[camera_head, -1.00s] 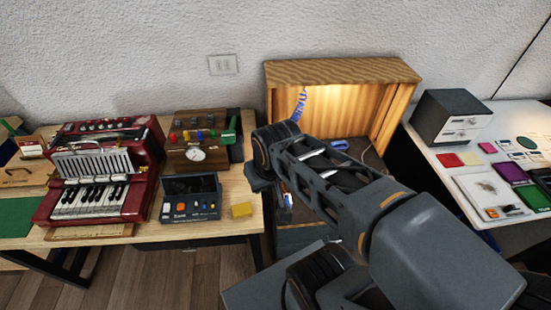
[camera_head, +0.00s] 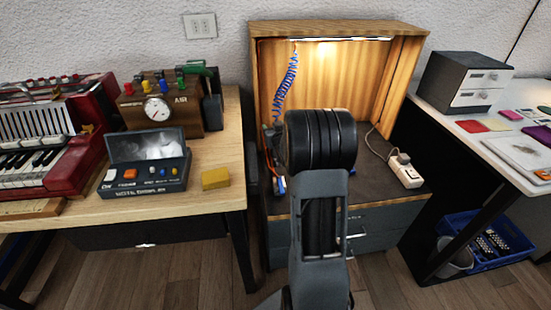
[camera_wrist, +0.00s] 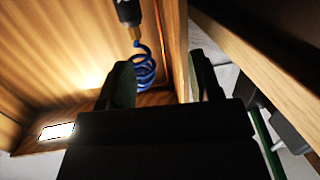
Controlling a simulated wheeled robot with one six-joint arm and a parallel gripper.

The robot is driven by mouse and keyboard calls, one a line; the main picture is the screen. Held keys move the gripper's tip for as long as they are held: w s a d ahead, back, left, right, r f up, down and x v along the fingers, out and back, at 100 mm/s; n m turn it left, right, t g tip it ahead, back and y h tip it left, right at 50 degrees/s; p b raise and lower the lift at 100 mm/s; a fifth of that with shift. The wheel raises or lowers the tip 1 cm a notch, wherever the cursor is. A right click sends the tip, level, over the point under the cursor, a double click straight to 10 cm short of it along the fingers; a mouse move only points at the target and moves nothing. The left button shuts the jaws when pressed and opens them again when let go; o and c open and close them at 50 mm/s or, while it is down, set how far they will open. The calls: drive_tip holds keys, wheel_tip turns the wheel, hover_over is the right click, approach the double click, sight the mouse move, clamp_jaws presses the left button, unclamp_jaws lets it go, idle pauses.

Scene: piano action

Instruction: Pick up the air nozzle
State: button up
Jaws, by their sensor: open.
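The blue coiled hose (camera_head: 287,82) hangs inside the wooden booth (camera_head: 265,60) at its left side. In the wrist view the hose (camera_wrist: 145,68) joins a brass fitting on a dark body, likely the air nozzle (camera_wrist: 128,10), cut off by the top edge. The nozzle cannot be told clearly in the head view, where my arm covers much of the booth. My gripper (camera_wrist: 163,82) is open with nothing held. Its two dark fingers stand apart, and the coil shows beyond them, nearer the left finger. The nozzle lies outside the fingers.
The booth's wooden side wall is close to the gripper at right in the wrist view. A white power strip (camera_head: 403,170) lies on the booth floor. Left is a table with an air gauge box (camera_head: 165,112), a display box and a yellow block (camera_head: 215,178).

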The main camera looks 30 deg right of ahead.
drive_tip(key=d+f+t+b, duration=0.2)
drive_tip(key=d+f, duration=0.1)
drive_tip(key=f, duration=0.2)
drive_tip(key=shift+b+x, duration=1.35)
drive_tip(key=shift+x, duration=2.55)
drive_tip(key=shift+f, duration=0.1)
clamp_jaws()
